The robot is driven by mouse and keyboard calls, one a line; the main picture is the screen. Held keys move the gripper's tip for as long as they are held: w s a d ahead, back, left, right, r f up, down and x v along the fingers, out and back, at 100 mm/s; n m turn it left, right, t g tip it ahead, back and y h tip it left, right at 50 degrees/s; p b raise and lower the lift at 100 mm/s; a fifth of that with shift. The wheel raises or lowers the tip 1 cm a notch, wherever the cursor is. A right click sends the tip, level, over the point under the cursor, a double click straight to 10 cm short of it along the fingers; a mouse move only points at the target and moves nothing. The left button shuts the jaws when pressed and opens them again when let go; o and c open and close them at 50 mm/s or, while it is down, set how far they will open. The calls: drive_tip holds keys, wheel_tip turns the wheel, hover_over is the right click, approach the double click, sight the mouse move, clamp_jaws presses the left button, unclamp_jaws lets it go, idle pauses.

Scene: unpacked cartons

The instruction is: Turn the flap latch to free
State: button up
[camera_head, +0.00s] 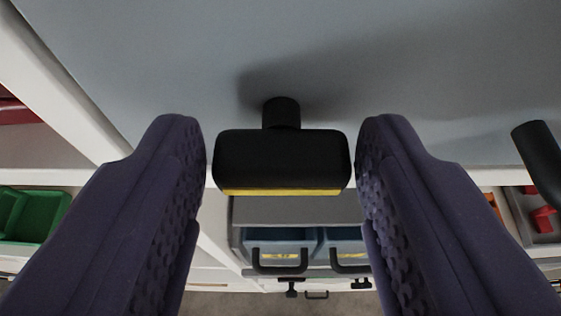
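The flap latch (281,158) is a black, rounded bar with a yellow strip along its lower edge. It sits crosswise on a short black stem that comes out of a grey-blue panel (180,60). My gripper (281,150) is open, with one dark purple finger at the left end of the latch and one at the right end. Narrow gaps show between the latch and both fingers, so it does not look gripped.
A black curved handle (541,160) sticks out at the right edge. Below the panel are blue bins (284,241) with black handles. A green bin (33,216) stands at the left and a red item (543,219) lies in a tray at the right.

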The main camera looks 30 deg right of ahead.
drive_tip(key=c, duration=0.6)
drive_tip(key=shift+b, duration=0.35)
drive_tip(key=shift+w+a+f+n+g+h+b, duration=0.15)
drive_tip(key=shift+n+g+h+b, duration=0.15)
drive_tip(key=shift+n+h+b, duration=0.45)
drive_tip(key=n+b, duration=0.1)
drive_tip(key=n+h+b, duration=0.1)
drive_tip(key=n+b, duration=0.1)
drive_tip(key=shift+w+a+f+g+h, duration=0.15)
drive_tip(key=shift+a+g+h, duration=0.1)
drive_tip(key=shift+g+h, duration=0.15)
drive_tip(key=n+h+b, duration=0.1)
drive_tip(key=n, duration=0.1)
drive_tip(key=n+h+b, duration=0.1)
drive_tip(key=n, duration=0.1)
drive_tip(key=shift+a+f+b, duration=0.15)
drive_tip(key=shift+f+b, duration=0.05)
drive_tip(key=shift+b, duration=0.15)
drive_tip(key=n, duration=0.1)
drive_tip(key=n+h+b, duration=0.1)
drive_tip(key=n, duration=0.1)
drive_tip(key=n+h+b, duration=0.1)
drive_tip(key=n, duration=0.1)
drive_tip(key=shift+w+a+f, duration=0.1)
drive_tip(key=shift+f, duration=0.15)
